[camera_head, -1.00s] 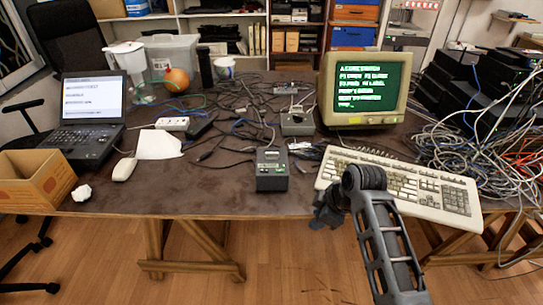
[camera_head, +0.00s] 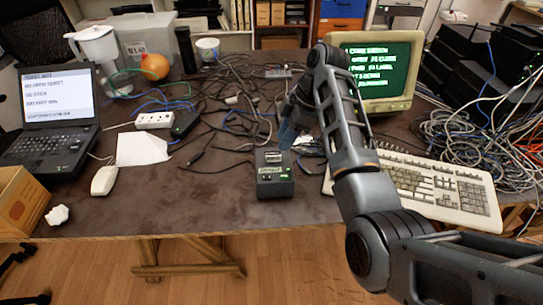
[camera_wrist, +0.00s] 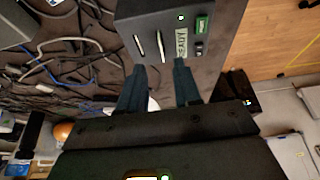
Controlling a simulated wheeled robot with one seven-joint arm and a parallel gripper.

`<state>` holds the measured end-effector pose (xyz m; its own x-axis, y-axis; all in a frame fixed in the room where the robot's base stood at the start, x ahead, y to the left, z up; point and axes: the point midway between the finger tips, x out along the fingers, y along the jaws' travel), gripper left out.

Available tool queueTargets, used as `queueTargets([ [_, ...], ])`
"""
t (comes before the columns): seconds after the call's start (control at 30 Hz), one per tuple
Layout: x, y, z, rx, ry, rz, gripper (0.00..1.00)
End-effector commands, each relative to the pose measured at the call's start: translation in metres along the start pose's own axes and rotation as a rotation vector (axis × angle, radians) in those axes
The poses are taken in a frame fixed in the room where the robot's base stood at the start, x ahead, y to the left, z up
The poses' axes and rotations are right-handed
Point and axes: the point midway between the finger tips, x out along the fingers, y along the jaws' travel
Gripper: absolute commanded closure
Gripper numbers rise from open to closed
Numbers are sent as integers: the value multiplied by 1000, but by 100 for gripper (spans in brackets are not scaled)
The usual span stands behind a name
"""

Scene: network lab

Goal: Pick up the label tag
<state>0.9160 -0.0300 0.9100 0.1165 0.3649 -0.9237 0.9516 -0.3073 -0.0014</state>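A small dark box (camera_head: 274,174) with a pale "READY" strip stands near the table's front edge. In the wrist view the box (camera_wrist: 165,12) shows two pale narrow strips on its face; one strip (camera_wrist: 160,46) may be the label tag, but I cannot tell for sure. My gripper (camera_head: 287,132) is just behind the box in the head view, partly hidden by my arm. In the wrist view my gripper (camera_wrist: 158,76) has its two fingers apart with nothing held between them. The fingertips point at the box's face near the strips; contact cannot be told.
A keyboard (camera_head: 440,195) and a lit monitor (camera_head: 375,75) are on the right, beside heaped cables (camera_head: 465,140). Loose cables surround the box's back and left. A laptop (camera_head: 45,135), paper (camera_head: 142,148) and mouse (camera_head: 104,181) are on the left.

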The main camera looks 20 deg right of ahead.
Motion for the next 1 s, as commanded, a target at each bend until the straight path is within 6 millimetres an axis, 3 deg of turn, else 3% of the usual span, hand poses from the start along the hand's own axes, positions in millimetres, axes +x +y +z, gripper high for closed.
queueTargets([
  [0.43, 54, -3, -2, 2, 0, -1, 67],
  [0.73, 60, -3, -2, 2, -1, 2, 67],
  [1.0, 60, -3, -2, 2, 0, 2, 91],
])
